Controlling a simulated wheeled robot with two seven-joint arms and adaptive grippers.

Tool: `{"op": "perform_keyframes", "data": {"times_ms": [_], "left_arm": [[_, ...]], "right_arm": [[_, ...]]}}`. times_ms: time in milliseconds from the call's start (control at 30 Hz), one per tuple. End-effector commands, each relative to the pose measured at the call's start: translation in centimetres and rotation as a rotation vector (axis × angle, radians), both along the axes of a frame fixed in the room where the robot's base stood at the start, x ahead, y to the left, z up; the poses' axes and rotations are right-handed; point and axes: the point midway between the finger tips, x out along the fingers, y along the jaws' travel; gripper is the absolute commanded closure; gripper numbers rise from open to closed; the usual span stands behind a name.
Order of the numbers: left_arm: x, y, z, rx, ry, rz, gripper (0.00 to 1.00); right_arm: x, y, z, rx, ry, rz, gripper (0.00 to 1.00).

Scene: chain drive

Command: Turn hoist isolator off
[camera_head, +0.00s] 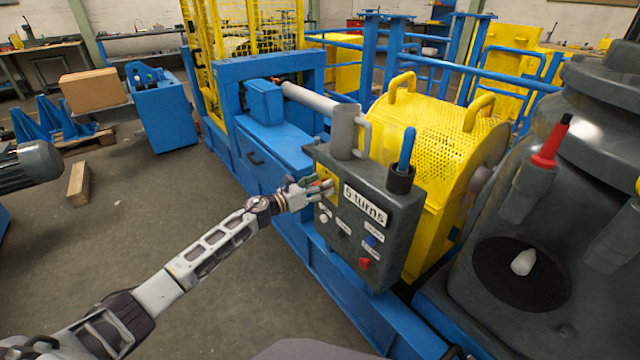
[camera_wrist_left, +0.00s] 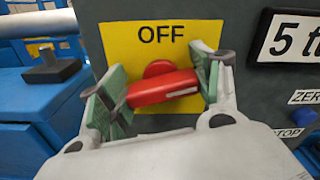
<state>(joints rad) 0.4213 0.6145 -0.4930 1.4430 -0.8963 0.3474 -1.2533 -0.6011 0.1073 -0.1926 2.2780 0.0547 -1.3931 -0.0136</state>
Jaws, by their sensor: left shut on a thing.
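The hoist isolator is a red rotary handle (camera_wrist_left: 163,84) on a yellow plate (camera_wrist_left: 118,45) marked OFF. In the left wrist view the handle lies nearly level, its right end slightly higher, with a white line along it. The plate shows in the head view on the grey control box (camera_head: 385,205), at the box's left side. My left gripper (camera_head: 312,190) is at the plate. In the left wrist view its green-padded fingers (camera_wrist_left: 160,90) are shut on the handle, one at each end. The gripper covers most of the handle in the head view. My right gripper is not in view.
The control box carries a "5 turns" display (camera_head: 365,206), a red button (camera_head: 364,264) and a blue-tipped lever (camera_head: 407,150). A yellow perforated guard (camera_head: 440,135) stands behind it. A blue frame (camera_head: 268,155) runs to the left. Open floor (camera_head: 200,200) lies in front.

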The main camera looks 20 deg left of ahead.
Motion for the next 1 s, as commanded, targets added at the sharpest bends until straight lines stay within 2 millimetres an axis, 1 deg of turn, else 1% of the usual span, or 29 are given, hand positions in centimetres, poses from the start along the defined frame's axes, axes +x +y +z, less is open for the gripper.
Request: {"op": "perform_keyframes", "data": {"times_ms": [33,500,800,1000], "left_arm": [[0.0,0.0,0.3,-0.033,0.024,0.000,0.60],[0.2,0.3,0.2,-0.381,0.297,0.001,0.60],[0.3,0.4,0.0,-0.532,0.413,0.001,0.60],[0.3,0.4,-0.1,-0.624,0.486,0.001,0.60]], "right_arm": [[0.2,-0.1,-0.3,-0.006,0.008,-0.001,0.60],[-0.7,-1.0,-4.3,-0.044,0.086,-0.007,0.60],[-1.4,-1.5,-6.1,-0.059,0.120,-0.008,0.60],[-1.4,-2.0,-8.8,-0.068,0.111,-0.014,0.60]]}}
